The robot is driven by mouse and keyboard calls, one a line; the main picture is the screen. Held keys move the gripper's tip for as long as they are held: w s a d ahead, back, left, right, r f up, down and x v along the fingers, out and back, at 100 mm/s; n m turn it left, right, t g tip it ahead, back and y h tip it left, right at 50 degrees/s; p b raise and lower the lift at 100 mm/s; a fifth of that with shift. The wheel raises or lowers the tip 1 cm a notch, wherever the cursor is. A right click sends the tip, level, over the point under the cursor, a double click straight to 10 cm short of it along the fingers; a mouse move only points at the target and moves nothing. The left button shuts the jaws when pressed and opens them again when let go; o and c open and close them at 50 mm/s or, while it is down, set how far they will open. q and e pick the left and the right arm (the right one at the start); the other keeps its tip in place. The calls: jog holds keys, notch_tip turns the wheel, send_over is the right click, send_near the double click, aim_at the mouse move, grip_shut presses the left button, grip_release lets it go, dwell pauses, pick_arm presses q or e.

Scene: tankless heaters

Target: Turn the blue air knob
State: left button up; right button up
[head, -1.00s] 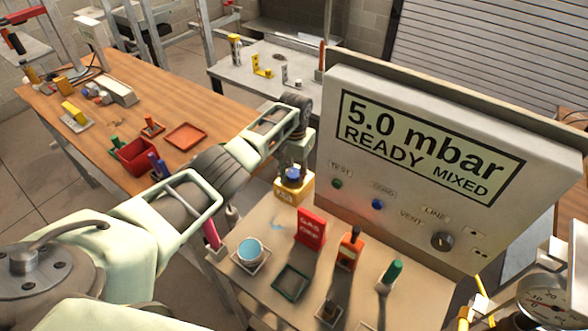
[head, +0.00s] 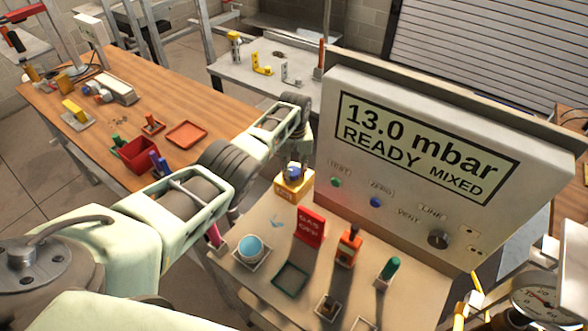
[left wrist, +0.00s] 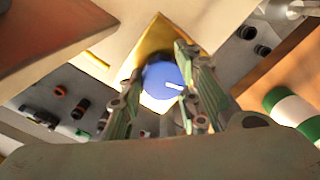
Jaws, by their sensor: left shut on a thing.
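The blue air knob (head: 293,171) sits on top of a small yellow block (head: 289,190) at the back left of the near bench. In the left wrist view the round knob (left wrist: 166,81) has a white pointer mark aimed to the right. My left gripper (head: 292,163) is above the block with its fingers down at the knob. In the left wrist view its two fingers (left wrist: 160,88) are on either side of the knob, shut on it. The panel display (head: 430,148) reads 13.0 mbar, READY, MIXED. My right gripper is not in view.
A red GAS OFF block (head: 311,225), an orange-and-black tool (head: 349,246), a green-handled tool (head: 389,270) and a blue-topped cup (head: 251,248) stand on the near bench. The large panel (head: 340,192) rises right of the knob. A wooden table (head: 190,104) lies left.

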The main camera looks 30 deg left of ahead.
aim_at(296, 170)
pick_arm(q)
jog(key=shift+w+d, duration=0.1)
jog(key=shift+d, duration=0.1)
jog(key=o, duration=1.1)
jog(key=shift+r, duration=0.1)
jog(key=shift+a+r, duration=0.1)
jog(key=shift+r, duration=0.35)
notch_tip(296, 170, up, 11)
